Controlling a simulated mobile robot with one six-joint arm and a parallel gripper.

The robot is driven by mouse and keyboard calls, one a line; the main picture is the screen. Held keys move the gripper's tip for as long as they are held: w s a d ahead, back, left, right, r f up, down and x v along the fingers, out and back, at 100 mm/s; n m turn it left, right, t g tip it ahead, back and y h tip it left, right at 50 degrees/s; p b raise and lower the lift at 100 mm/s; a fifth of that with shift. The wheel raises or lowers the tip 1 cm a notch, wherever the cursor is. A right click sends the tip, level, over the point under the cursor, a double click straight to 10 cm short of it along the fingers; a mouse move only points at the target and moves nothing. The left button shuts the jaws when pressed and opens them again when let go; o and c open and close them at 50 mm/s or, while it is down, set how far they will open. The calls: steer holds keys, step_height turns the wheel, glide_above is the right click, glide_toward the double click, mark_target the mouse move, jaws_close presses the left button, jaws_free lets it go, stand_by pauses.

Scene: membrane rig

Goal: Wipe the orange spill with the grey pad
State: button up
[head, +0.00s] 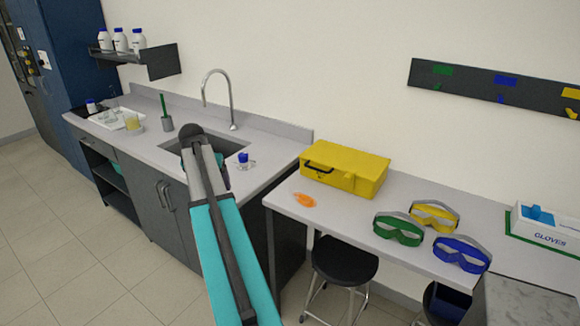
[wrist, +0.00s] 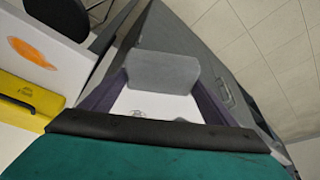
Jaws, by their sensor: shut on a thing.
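The orange spill (head: 304,199) is a small flat patch on the light table, near its left end and in front of the yellow case. It also shows in the wrist view (wrist: 32,52) at the upper left. In the wrist view my gripper (wrist: 160,85) is shut on the grey pad (wrist: 164,72), a plain block between the two dark fingers. The pad is apart from the spill. In the head view my arm reaches over the sink counter and hides most of the gripper and the pad.
The yellow case (head: 345,167) stands close behind the spill. Green goggles (head: 398,229), yellow goggles (head: 434,214) and blue goggles (head: 461,254) lie to its right. A blue-topped item (head: 244,160) stands by the sink (head: 236,160). A stool (head: 345,262) is under the table. A gap separates counter and table.

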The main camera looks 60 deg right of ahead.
steer(key=s+d+m+g+p, duration=0.2)
steer(key=s+d+m, duration=0.4)
steer(key=s+d, duration=1.4)
steer(key=shift+d+f+h+p, duration=0.2)
steer(key=shift+d+h+p, duration=0.2)
steer(key=shift+d+p, duration=0.4)
steer(key=shift+s, duration=0.1)
